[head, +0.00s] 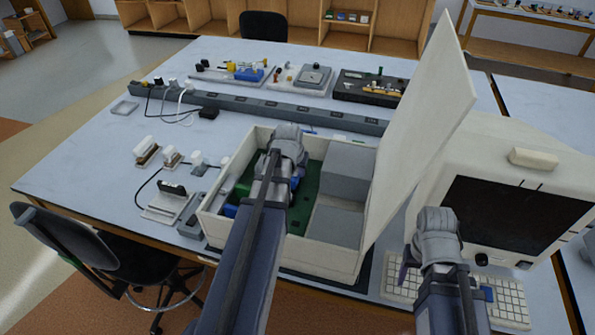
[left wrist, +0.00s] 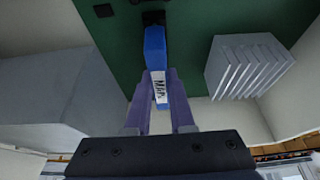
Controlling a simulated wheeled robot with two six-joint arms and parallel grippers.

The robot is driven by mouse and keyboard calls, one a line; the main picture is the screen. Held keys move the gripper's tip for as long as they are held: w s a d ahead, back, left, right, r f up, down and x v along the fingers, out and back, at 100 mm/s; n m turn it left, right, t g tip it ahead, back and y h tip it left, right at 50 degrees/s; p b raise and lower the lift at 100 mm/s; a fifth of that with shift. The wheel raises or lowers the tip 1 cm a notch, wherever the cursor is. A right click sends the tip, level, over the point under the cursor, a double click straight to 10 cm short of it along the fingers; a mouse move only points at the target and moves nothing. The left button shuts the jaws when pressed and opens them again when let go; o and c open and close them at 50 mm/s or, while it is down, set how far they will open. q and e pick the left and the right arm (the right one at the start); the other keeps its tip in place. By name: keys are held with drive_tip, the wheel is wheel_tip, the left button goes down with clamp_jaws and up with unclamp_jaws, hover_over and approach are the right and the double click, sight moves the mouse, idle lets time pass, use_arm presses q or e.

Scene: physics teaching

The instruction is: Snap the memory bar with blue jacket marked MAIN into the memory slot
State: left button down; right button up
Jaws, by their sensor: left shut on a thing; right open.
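The blue-jacketed memory bar (left wrist: 156,50) has a white label that appears to read MAIN. My left gripper (left wrist: 160,76) is shut on it, with one purple finger on each side. The bar's far end meets or overlaps a small black part (left wrist: 153,18) on the green board (left wrist: 205,20); I cannot tell whether this is the memory slot or whether the bar is seated. In the head view my left gripper (head: 277,180) is inside the open computer case (head: 310,259), its fingertips hidden. My right gripper (head: 407,268) is open and empty above the keyboard (head: 507,305).
A finned heat sink (left wrist: 246,68) stands beside the bar. Grey blocks (head: 347,172) fill the case's right side, and its raised lid (head: 425,125) rises beyond them. A monitor (head: 512,222) stands to the right. Small parts and a power strip (head: 265,108) lie on the table.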

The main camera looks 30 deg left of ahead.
sight(295, 176)
use_arm(q)
drive_tip(key=shift+f, duration=0.15)
use_arm(e)
drive_tip(key=shift+f, duration=0.15)
use_arm(q)
drive_tip(key=c, duration=0.7)
unclamp_jaws()
drive_tip(key=p+v, duration=0.7)
drive_tip(key=v, duration=0.1)
use_arm(e)
wheel_tip(295, 176, up, 7)
drive_tip(key=shift+r, duration=0.2)
